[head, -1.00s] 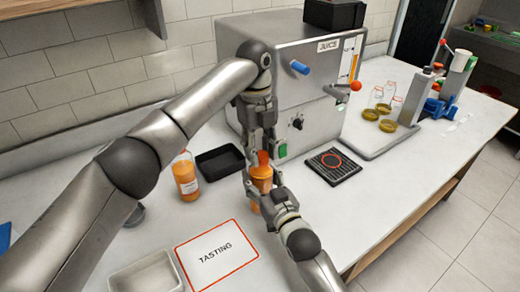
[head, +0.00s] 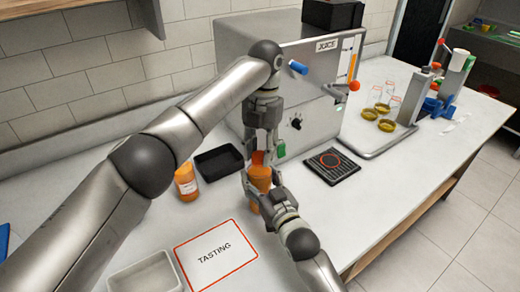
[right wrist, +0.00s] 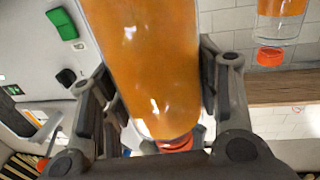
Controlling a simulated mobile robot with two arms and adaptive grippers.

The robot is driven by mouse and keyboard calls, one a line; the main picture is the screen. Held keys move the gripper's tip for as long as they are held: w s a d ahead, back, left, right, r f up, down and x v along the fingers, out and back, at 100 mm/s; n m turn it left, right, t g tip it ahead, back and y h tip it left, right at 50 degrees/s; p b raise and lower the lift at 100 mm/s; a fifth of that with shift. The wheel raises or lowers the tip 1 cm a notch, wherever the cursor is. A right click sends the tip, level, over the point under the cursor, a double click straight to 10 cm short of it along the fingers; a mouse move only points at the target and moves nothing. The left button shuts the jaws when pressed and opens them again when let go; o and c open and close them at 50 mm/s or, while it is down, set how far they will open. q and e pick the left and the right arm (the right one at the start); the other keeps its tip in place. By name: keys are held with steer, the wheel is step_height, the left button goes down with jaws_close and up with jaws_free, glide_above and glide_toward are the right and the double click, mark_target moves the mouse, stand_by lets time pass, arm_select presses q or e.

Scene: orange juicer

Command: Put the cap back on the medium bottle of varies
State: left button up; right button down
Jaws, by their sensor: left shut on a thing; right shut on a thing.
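The bottle of orange juice (head: 260,179) stands upright between the fingers of my right gripper (head: 262,192), which is shut on it. It fills the middle of the right wrist view (right wrist: 150,65), where the picture is turned upside down. My left gripper (head: 258,148) comes down from above and is shut on the orange-red cap (head: 257,158) right over the bottle's mouth. In the right wrist view the cap (right wrist: 178,145) shows at the bottle's neck end. The fingers hide the join, so I cannot tell whether the cap is seated.
Another juice bottle (head: 186,179) stands at left by a black tray (head: 219,161). The juicer (head: 310,100) is just behind my grippers. A TASTING card (head: 217,254) and a pale tray (head: 148,275) lie in front.

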arm_select(q)
steer(key=o, duration=0.6)
steer(key=shift+o, duration=0.2)
steer(key=shift+r, duration=2.3)
steer(key=shift+c, duration=0.4)
